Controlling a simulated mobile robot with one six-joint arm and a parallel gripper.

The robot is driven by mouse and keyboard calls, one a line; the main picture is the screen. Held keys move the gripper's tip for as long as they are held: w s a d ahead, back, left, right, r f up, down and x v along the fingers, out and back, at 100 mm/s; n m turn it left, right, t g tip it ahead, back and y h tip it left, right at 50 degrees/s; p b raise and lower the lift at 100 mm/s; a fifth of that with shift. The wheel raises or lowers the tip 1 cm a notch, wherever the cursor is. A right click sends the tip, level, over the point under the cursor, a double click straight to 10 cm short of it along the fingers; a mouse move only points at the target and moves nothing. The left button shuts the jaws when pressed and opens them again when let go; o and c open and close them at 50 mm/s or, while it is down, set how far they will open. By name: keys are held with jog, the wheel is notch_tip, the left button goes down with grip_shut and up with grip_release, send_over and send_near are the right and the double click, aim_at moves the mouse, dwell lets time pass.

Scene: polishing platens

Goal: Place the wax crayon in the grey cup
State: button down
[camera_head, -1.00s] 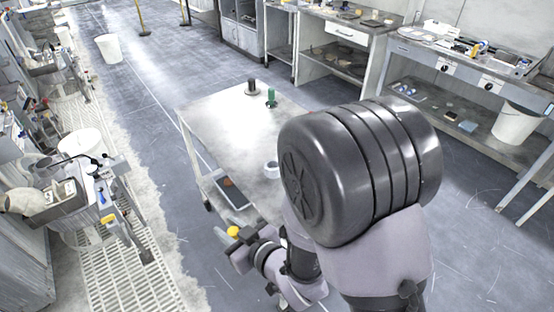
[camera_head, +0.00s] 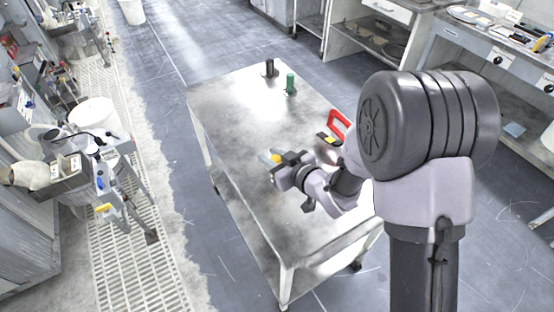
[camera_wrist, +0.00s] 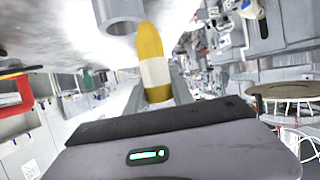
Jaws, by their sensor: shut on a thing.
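The wax crayon (camera_wrist: 155,75) is yellow with a white band. My gripper (camera_wrist: 155,92) is shut on it, and its tip points toward the top of the wrist view. The grey cup (camera_wrist: 119,10) shows partly at the top edge of the wrist view, close to the crayon's tip. The crayon overlaps the cup's edge in the picture, and I cannot tell whether they touch. In the head view my gripper (camera_head: 277,160) is over the metal table, with a small yellow part of the crayon (camera_head: 276,158) showing. The cup is mostly hidden there.
The metal table (camera_head: 235,120) carries a green cylinder (camera_head: 291,84) and a dark cylinder (camera_head: 270,68) at its far end. A red frame-shaped item (camera_head: 339,123) is to the right of my gripper. The table's left part is clear.

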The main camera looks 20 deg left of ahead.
jog(key=w+f+b, duration=0.1)
jog(key=f, duration=0.1)
jog(key=w+f+b, duration=0.1)
jog(key=w+f, duration=0.1)
jog(key=shift+w+d+f, duration=0.1)
jog(key=shift+d, duration=0.05)
jog(key=shift+r, duration=0.2)
jog(key=shift+f, duration=0.15)
jog(key=c, duration=1.1)
grip_release()
